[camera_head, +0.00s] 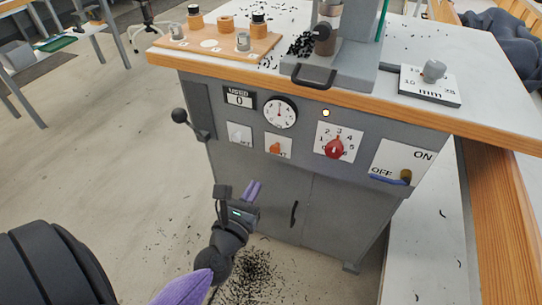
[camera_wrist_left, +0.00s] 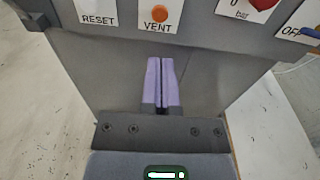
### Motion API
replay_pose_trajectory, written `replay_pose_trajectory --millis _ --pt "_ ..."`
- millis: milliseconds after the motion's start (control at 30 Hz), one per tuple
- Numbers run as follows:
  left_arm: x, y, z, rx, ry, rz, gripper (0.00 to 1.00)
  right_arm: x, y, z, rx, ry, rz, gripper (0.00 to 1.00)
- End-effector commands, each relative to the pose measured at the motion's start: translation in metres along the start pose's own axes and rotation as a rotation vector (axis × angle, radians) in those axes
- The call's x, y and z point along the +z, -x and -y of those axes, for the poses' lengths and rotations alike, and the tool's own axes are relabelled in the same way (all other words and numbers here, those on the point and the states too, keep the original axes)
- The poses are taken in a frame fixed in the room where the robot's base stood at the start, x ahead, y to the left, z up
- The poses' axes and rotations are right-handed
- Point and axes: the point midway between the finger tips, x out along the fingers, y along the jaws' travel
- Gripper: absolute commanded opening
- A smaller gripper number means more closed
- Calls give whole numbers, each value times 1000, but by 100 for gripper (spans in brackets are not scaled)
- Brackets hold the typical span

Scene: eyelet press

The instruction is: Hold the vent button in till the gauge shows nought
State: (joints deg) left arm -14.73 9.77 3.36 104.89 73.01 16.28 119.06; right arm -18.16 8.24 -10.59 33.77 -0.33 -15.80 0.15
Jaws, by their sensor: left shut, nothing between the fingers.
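The orange vent button (camera_head: 274,148) sits on a white plate on the front of the grey press cabinet. It also shows at the top of the left wrist view, above the label VENT (camera_wrist_left: 159,13). The round white gauge (camera_head: 280,112) is just above it; its thin dark needle seems to point up, but its figures are too small to read. My left gripper (camera_head: 253,187) has its purple fingers shut and empty. They are below the button and apart from it, as the left wrist view shows too (camera_wrist_left: 161,62). My right gripper is not in view.
Left of the vent button is the reset button (camera_head: 240,132); right are a red bar knob (camera_head: 334,148) and an ON/OFF switch with a blue lever (camera_head: 390,179). A black ball-ended lever (camera_head: 180,115) sticks out at the cabinet's left. Cabinet doors with a dark handle (camera_head: 294,213) lie below.

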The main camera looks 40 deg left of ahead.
Motion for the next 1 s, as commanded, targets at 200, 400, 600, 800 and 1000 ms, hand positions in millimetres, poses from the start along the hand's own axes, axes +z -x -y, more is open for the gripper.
replay_pose_trajectory --millis 200,400,600,800,1000 --pt "0 -49 0 0 0 2 0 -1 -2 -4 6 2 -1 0" --pt "-1 -86 0 -1 -1 0 0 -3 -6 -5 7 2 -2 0" --pt "-1 -103 0 -1 -2 -1 0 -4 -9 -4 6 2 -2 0" --pt "0 -104 0 -2 -2 -1 0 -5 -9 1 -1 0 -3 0" --pt "0 -105 0 -2 -2 -1 0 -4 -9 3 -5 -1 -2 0"
